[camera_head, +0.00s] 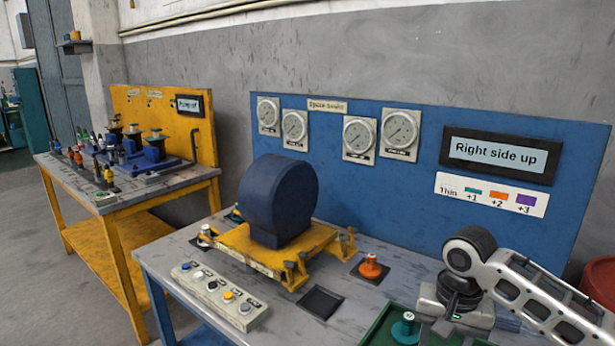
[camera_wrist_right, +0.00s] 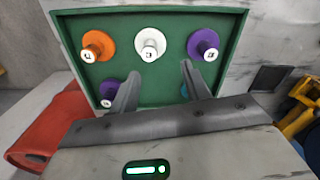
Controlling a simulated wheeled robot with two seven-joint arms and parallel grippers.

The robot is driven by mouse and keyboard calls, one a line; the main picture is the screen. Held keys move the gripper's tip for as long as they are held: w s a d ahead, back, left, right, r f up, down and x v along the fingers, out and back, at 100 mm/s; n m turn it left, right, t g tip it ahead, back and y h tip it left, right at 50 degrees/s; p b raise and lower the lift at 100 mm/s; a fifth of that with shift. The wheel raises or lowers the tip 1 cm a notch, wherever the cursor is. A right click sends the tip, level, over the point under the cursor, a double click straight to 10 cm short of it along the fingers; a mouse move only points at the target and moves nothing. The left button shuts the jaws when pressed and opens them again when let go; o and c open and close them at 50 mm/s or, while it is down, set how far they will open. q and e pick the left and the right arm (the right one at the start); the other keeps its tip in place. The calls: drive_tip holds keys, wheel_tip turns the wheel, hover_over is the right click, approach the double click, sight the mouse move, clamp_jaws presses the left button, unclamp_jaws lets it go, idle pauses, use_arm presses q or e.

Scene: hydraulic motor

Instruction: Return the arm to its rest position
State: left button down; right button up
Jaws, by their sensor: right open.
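My right arm (camera_head: 535,290) comes in from the right in the head view, bent at a dark joint. Its gripper body (camera_head: 455,305) points down over the green tray (camera_head: 378,335) at the table's front. In the right wrist view my right gripper (camera_wrist_right: 160,71) is open, with its two fingers apart and nothing between them. The fingers are over the same tray (camera_wrist_right: 225,82), which holds an orange knob (camera_wrist_right: 98,44), a white knob (camera_wrist_right: 150,43) and purple knobs (camera_wrist_right: 203,44). A teal knob (camera_head: 405,328) is partly hidden by a finger there. My left gripper is not in view.
A dark blue round motor (camera_head: 280,200) stands on a yellow stand (camera_head: 240,246). A button box (camera_head: 217,295), a black square pad (camera_head: 320,302) and an orange knob (camera_head: 370,267) are on the grey table. A red container (camera_head: 600,285) is at right. A blue gauge panel (camera_head: 420,185) stands behind.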

drive_tip(key=s+a+f+n+t+y, duration=0.25)
drive_tip(key=s+a+f+n, duration=0.35)
drive_tip(key=s+a+f, duration=0.4)
drive_tip(key=s+d+h, duration=0.1)
drive_tip(key=s+d, duration=0.3)
drive_tip(key=s, duration=0.3)
drive_tip(key=s+d+h, duration=0.1)
drive_tip(key=s+d, duration=0.3)
drive_tip(key=s, duration=0.3)
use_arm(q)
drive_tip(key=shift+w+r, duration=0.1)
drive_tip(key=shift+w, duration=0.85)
use_arm(e)
drive_tip(key=w+a+f+n+t+y, duration=0.1)
drive_tip(key=w+a+f+t+y, duration=0.1)
drive_tip(key=w+a+f+t, duration=0.3)
drive_tip(key=w+a+t, duration=0.1)
drive_tip(key=w+t, duration=0.1)
drive_tip(key=shift+a+t+y, duration=0.3)
drive_tip(key=shift+t+y, duration=0.05)
